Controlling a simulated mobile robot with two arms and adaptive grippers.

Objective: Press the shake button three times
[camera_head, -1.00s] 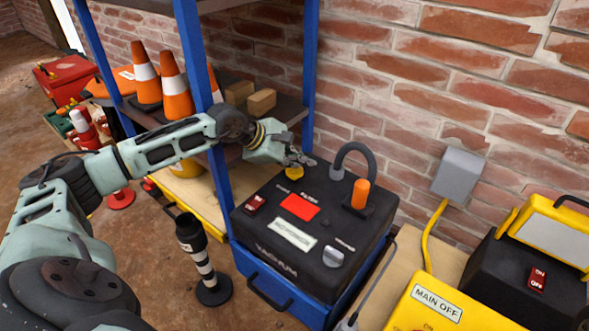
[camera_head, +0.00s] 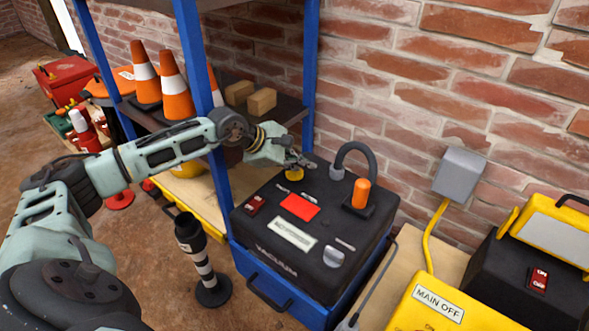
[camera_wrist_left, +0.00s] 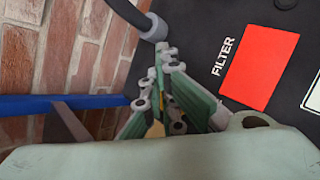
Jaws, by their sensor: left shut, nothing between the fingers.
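The black vacuum unit (camera_head: 262,225) has a yellow round button (camera_head: 294,175) near its back left corner. I cannot read a label by that button. My left gripper (camera_head: 301,162) is shut and empty, with its fingertips right over the button, partly covering it. I cannot tell whether they touch it. In the left wrist view the closed fingers (camera_wrist_left: 160,95) point down at the unit's top, and the button is mostly hidden behind them. My right gripper is not in view.
On the unit are a red filter panel (camera_head: 300,207), a red switch (camera_head: 255,204), a grey knob (camera_head: 333,257) and a hose with an orange part (camera_head: 361,193). A blue shelf post (camera_head: 308,75) stands close behind the gripper. The brick wall (camera_head: 440,90) is behind.

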